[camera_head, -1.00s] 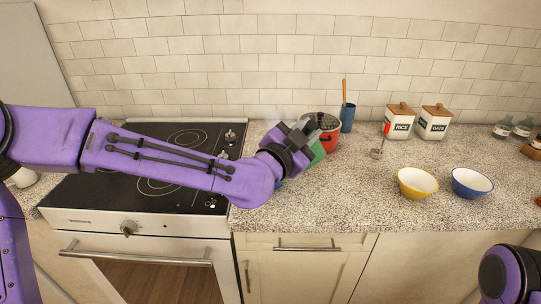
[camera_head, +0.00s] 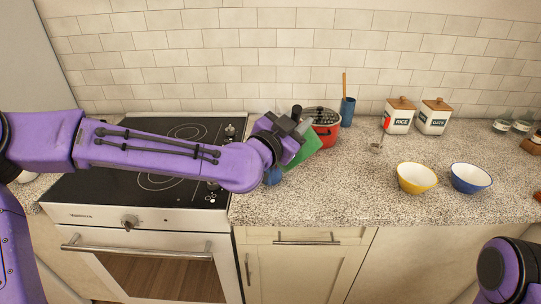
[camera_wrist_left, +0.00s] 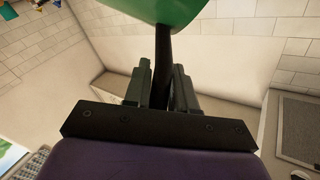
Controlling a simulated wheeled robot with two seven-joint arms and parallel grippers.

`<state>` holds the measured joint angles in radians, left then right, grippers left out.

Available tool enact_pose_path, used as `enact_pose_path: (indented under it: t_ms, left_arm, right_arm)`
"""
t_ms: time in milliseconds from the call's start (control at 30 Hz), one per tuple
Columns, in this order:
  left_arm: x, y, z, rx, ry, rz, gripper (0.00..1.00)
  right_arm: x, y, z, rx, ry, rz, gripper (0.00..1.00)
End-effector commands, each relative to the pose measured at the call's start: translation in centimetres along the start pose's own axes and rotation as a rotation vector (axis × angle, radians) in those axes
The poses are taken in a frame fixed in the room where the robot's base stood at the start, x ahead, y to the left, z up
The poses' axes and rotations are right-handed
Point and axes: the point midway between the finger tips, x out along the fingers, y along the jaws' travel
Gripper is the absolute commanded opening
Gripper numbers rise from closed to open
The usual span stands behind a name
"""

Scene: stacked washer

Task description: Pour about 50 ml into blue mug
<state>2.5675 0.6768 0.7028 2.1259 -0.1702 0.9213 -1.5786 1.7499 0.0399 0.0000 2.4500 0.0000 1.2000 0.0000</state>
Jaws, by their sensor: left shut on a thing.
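My left gripper (camera_head: 291,128) is shut on the black handle (camera_wrist_left: 162,55) of a green vessel (camera_head: 306,149). The vessel is held tilted above the counter, and its green body also shows at the top of the left wrist view (camera_wrist_left: 165,9). A blue thing, likely the blue mug (camera_head: 272,177), stands on the counter just below and left of the vessel, mostly hidden behind my left arm. Its inside and any liquid cannot be seen. My right gripper is out of view; only part of my right arm shows at the lower right.
A red pot (camera_head: 326,131) with a lid is close behind the green vessel. A blue utensil holder (camera_head: 347,113), rice jar (camera_head: 398,119), second jar (camera_head: 433,120), yellow bowl (camera_head: 416,180) and blue bowl (camera_head: 471,179) stand to the right. The stove (camera_head: 150,160) is at left.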

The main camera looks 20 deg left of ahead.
Motion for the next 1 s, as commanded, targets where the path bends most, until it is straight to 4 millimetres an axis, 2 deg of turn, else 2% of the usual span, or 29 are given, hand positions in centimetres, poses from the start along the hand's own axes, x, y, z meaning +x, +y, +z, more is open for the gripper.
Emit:
enact_pose_path:
  t_ms: [1000]
  left_arm:
    - [0.3,-2.1,0.2,-0.079,-0.004,-0.004,0.0]
  right_arm:
    - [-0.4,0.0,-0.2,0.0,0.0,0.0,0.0]
